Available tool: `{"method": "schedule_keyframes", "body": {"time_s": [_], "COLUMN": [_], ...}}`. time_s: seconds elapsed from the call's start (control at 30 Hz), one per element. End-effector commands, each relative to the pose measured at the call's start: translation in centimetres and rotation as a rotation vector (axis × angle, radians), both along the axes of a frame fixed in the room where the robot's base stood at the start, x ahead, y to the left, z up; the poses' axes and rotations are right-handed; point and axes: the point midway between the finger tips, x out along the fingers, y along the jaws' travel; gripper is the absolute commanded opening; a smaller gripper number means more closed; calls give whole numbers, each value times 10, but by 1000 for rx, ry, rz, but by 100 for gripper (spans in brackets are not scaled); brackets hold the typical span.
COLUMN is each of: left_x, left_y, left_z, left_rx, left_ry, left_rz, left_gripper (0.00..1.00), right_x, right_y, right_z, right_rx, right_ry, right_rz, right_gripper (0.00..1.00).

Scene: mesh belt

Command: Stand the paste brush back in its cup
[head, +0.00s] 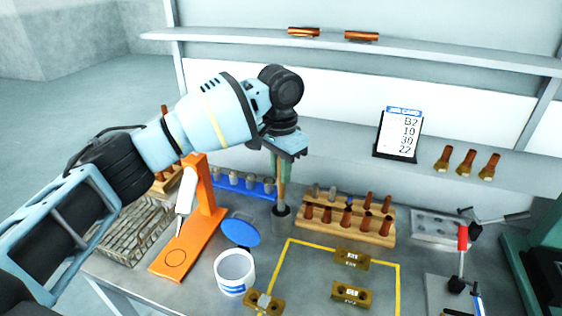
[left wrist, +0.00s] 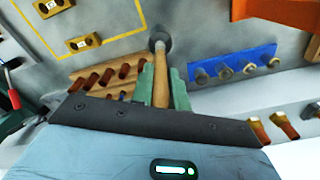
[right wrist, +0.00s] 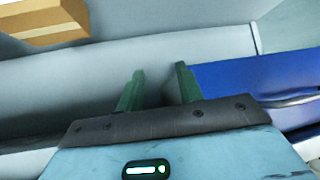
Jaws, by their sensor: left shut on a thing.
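The paste brush has a pale wooden handle (left wrist: 160,86). My left gripper (left wrist: 161,88) is shut on it, with a green finger on either side. In the head view my left gripper (head: 281,158) points down and the brush (head: 281,189) hangs about upright below it. The small dark grey cup (head: 281,212) stands on the bench directly under the brush; it also shows in the left wrist view (left wrist: 160,40). The brush's lower end meets the cup's mouth; how deep it sits is hidden. My right gripper (right wrist: 158,88) is open and empty, away from the bench items.
A wooden rack (head: 375,237) of copper parts stands close right of the cup. A blue strip (head: 232,184) with several grey fittings is behind left. An orange stand (head: 207,213), blue lid (head: 241,231) and white tub (head: 235,268) are at left. Brass blocks (head: 352,292) lie in front.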

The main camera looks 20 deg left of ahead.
Motion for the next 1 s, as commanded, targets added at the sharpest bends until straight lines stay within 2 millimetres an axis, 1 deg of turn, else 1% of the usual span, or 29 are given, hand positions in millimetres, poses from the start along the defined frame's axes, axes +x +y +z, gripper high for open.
{"method": "schedule_keyframes", "body": {"time_s": [0.1,0.6,0.8,1.0], "left_x": [0,0,0,0], "left_y": [0,0,0,0], "left_z": [-9,-41,-47,-49], "left_rx": [1,0,0,1], "left_ry": [2,2,0,-1], "left_rz": [0,0,-1,-1], "left_gripper": [0,0,0,0], "right_x": [0,-1,-1,-1], "right_y": [0,0,1,1], "right_z": [0,0,0,0], "right_rx": [0,1,1,1], "right_ry": [0,1,1,1], "right_rz": [0,0,0,0], "right_gripper": [36,36,36,36]}}
